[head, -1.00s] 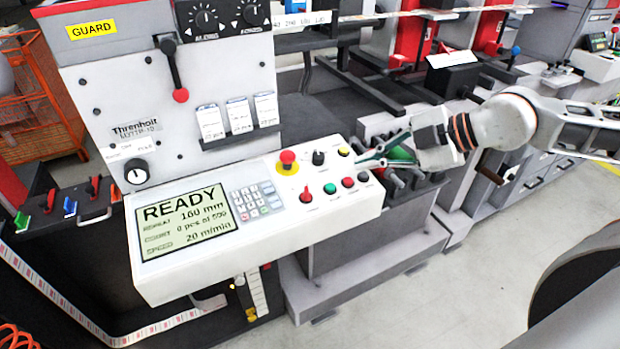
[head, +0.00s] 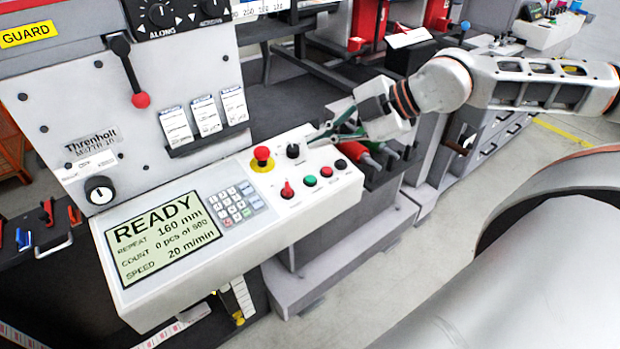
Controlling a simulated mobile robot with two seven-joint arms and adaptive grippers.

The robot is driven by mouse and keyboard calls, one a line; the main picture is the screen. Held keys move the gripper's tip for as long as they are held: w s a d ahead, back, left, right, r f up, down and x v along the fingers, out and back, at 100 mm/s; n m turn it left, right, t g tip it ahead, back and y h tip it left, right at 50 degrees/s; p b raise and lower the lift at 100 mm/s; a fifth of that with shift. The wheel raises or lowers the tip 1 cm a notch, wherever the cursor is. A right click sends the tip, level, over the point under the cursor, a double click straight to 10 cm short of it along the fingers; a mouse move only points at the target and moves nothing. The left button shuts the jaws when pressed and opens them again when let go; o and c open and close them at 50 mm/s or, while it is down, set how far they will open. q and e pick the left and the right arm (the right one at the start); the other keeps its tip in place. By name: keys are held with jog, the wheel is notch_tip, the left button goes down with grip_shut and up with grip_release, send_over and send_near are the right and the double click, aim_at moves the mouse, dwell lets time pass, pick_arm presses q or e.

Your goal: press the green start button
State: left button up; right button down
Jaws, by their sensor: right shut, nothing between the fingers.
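The green start button (head: 310,181) is a small round cap on the white control panel (head: 262,229), between a red knob (head: 287,190) and a red button (head: 325,171). It shows fully. My right gripper (head: 312,139) comes in from the right, above the panel's back right part. Its fingers are shut and empty, with the tips just right of the black knob (head: 293,150). The tips are up and behind the green button in the picture, apart from it. My left gripper is not in view.
A red mushroom button (head: 262,154) on a yellow base, a keypad (head: 238,201) and a display (head: 161,238) reading READY share the panel. A black button (head: 340,164) sits right of the red one. The upright machine face (head: 80,95) stands behind.

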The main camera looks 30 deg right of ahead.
jog(key=b, duration=0.5)
send_over(310, 180)
jog(key=s, duration=0.1)
jog(key=f, duration=0.4)
jog(key=d+f, duration=0.1)
jog(key=f, duration=0.2)
jog(key=shift+w+f+b, duration=0.1)
jog(key=shift+f+b, duration=0.3)
jog(key=shift+f, duration=0.25)
jog(key=shift+f, duration=0.2)
jog(key=shift+w+f, duration=0.1)
jog(key=shift+f, duration=0.2)
jog(key=shift+f+b, duration=0.4)
jog(key=shift+f, duration=0.05)
dwell(0.8)
jog(key=shift+r, duration=0.1)
jog(key=shift+r+p, duration=0.65)
jog(key=shift+r, duration=0.2)
